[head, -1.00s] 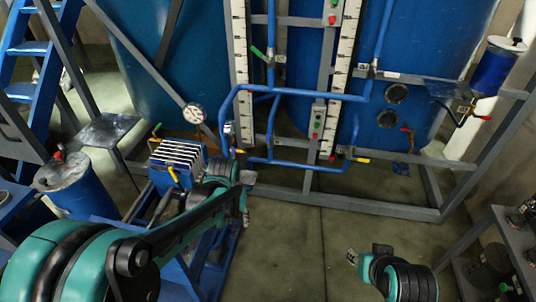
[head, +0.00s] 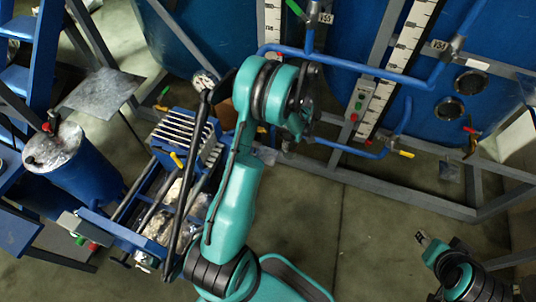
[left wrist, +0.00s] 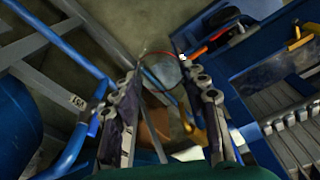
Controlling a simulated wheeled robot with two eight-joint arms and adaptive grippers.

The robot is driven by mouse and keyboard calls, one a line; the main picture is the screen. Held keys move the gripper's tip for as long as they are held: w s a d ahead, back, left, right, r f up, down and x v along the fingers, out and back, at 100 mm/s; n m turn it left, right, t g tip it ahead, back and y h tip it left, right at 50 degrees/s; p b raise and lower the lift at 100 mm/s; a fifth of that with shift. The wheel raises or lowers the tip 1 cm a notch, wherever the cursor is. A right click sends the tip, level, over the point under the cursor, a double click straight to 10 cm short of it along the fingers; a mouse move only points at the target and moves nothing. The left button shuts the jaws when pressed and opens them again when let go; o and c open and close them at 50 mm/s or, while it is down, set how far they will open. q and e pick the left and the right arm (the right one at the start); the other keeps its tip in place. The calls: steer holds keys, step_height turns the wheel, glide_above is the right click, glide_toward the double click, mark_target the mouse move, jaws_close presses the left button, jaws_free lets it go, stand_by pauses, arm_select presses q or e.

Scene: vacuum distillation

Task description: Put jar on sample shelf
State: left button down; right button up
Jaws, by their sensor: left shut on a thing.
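My left gripper (left wrist: 162,56) shows in the left wrist view with a finger on each side of a pale, rounded, see-through thing that looks like the jar (left wrist: 161,74). A thin red curve runs along its upper edge. The fingers are shut on it, over the floor beside a blue unit. In the head view my teal left wrist is raised at the middle and hides the jar and most of the gripper. My right gripper (head: 423,239) is low at the right, and its finger opening is too small to tell. I cannot make out the sample shelf.
A blue unit with pale plates (head: 187,138) stands left of my arm. A blue canister (head: 90,175) stands farther left. Blue pipes (head: 365,68) and a grey frame (head: 400,190) lie behind and right of the wrist. Open floor (head: 365,240) lies between my arms.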

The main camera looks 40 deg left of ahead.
arm_select(q)
steer(key=shift+n, duration=0.3)
steer(key=a+f+b, duration=0.4)
steer(key=a+f, duration=0.8)
steer(key=shift+s+a+b, duration=0.1)
steer(key=shift+a+b, duration=0.05)
steer(key=shift+b, duration=0.2)
steer(key=shift+r, duration=0.15)
steer(key=shift+f, duration=0.2)
steer(key=c, duration=0.8)
jaws_free()
steer(key=shift+c, duration=0.2)
